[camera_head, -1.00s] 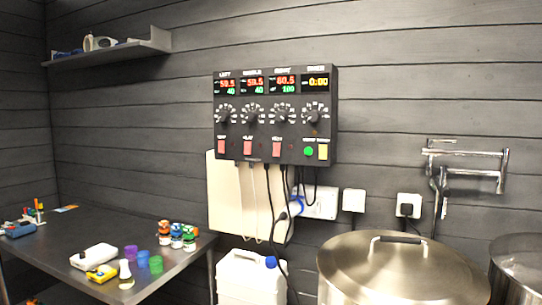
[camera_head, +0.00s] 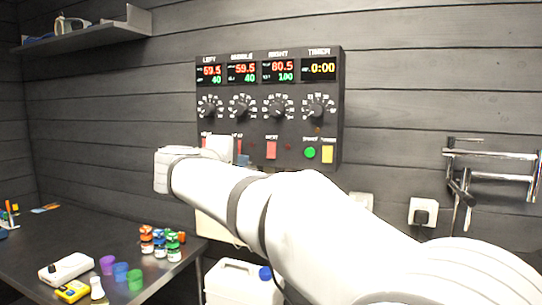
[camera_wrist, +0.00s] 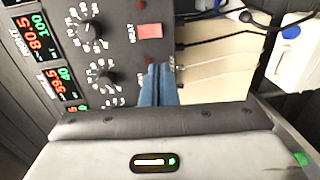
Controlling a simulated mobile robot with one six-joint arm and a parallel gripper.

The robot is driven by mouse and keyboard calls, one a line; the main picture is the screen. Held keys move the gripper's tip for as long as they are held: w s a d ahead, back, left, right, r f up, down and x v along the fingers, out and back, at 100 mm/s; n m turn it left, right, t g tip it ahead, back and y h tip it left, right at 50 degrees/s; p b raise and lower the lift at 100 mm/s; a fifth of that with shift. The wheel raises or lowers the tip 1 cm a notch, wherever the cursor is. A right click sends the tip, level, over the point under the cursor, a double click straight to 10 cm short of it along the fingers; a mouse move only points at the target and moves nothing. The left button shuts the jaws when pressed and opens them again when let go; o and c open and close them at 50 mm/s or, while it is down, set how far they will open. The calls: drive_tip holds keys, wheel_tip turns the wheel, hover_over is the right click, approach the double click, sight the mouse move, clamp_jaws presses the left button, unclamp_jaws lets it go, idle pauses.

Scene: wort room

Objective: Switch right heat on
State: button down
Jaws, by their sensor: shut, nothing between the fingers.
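The dark control panel (camera_head: 330,120) hangs on the wall with its LEFT, MIDDLE, RIGHT and TIMER columns. The right heat switch (camera_head: 271,150) is a red rocker below the right knob (camera_head: 278,107). It also shows as a pale red rectangle in the wrist view (camera_wrist: 149,30); its rocker position is unclear. The right display (camera_head: 281,71) reads 80.5 over 100. My gripper (camera_head: 243,159) is at the panel's lower edge, left of that switch. In the wrist view its blue fingers (camera_wrist: 159,72) are together and empty, beside a small dark red lamp, apart from the right switch. The middle switch is partly hidden.
A green button (camera_head: 310,153) and a yellow one (camera_head: 327,154) sit right of the switch. Cables hang below the panel. A white jerrycan (camera_head: 235,283) stands below. Jars and cups crowd the left table (camera_head: 60,235). Wall pipes (camera_head: 490,155) are at right.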

drive_tip(key=shift+d+r, duration=0.1)
drive_tip(key=p, duration=0.4)
approach(270, 157)
drive_tip(key=x, duration=0.6)
drive_tip(key=shift+w+d, duration=0.15)
drive_tip(key=shift+w, duration=0.25)
